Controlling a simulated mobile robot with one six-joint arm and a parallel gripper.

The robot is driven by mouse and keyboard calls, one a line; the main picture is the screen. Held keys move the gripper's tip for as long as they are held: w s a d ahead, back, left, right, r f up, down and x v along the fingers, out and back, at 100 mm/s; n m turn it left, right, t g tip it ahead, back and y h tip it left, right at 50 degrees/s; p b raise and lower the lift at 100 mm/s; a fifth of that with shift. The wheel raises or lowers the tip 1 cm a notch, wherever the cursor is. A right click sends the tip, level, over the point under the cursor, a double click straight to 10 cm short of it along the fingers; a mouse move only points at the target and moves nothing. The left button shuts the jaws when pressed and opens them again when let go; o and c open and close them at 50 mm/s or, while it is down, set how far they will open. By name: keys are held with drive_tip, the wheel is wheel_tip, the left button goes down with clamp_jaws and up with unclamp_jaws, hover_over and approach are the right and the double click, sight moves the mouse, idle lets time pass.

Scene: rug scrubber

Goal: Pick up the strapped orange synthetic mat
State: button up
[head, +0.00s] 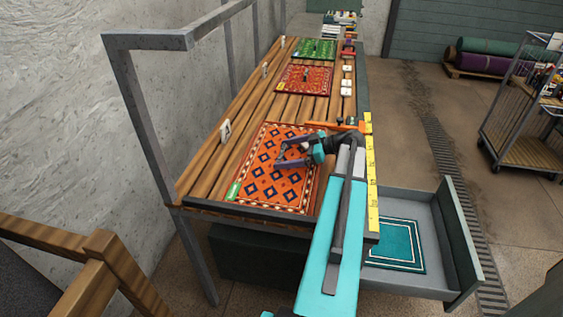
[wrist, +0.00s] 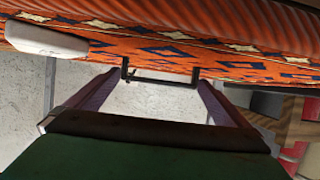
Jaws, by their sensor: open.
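The orange mat (head: 262,180) with dark blue and white diamonds and a patterned red-orange border lies flat on the near end of the slatted wooden bench.
A red patterned mat (head: 304,80) and a green mat (head: 315,49) lie farther along the bench. A grey metal frame (head: 135,90) rises at the left. A teal mat (head: 396,245) lies in a grey tray below right.

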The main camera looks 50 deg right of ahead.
drive_tip(key=c, duration=1.1)
drive_tip(key=shift+r, duration=0.15)
